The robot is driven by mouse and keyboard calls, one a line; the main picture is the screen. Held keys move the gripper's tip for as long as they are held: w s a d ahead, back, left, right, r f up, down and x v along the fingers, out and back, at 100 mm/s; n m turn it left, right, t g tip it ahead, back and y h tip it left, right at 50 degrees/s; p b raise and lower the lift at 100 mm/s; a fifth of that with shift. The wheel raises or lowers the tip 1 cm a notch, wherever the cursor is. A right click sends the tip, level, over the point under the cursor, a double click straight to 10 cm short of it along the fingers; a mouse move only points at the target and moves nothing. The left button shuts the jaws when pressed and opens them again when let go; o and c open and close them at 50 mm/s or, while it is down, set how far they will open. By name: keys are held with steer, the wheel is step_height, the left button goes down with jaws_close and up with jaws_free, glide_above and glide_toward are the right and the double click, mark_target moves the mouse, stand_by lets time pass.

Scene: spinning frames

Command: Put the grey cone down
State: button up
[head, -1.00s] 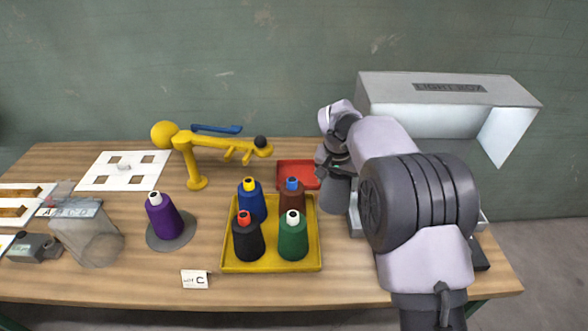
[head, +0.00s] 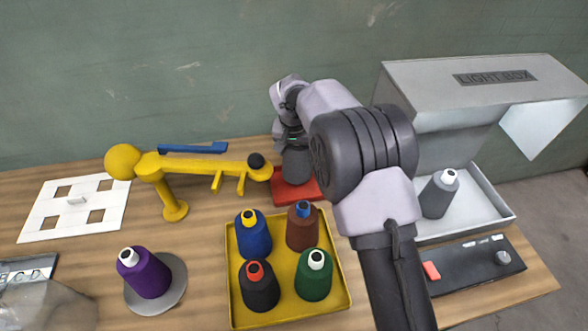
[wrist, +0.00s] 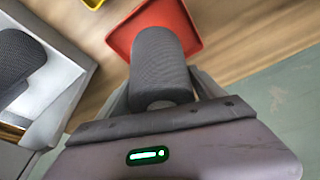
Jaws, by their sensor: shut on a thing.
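My gripper (head: 292,140) is shut on a grey cone (head: 297,168). The cone hangs roughly upright below it, over the red tray (head: 283,198). In the wrist view the grey cone (wrist: 160,55) sits between the fingers of my gripper (wrist: 162,92), with the red tray (wrist: 190,14) beyond its far end. I cannot tell whether the cone's base touches the tray. A second grey cone (head: 436,197), darker with a white top, stands in the light box (head: 500,208).
A yellow tray (head: 236,290) with blue, brown, black and green cones stands in front of the red tray. A yellow arm-like stand (head: 172,185) is close on the left. A purple cone (head: 148,275) stands on a grey disc (head: 172,299). A black control panel (head: 470,269) lies at right.

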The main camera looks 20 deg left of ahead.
step_height(320, 180, down, 5)
steer(key=shift+f+b, duration=0.15)
steer(key=shift+b, duration=0.55)
steer(key=shift+f, duration=0.15)
steer(key=o, duration=2.1)
steer(key=shift+c, duration=0.2)
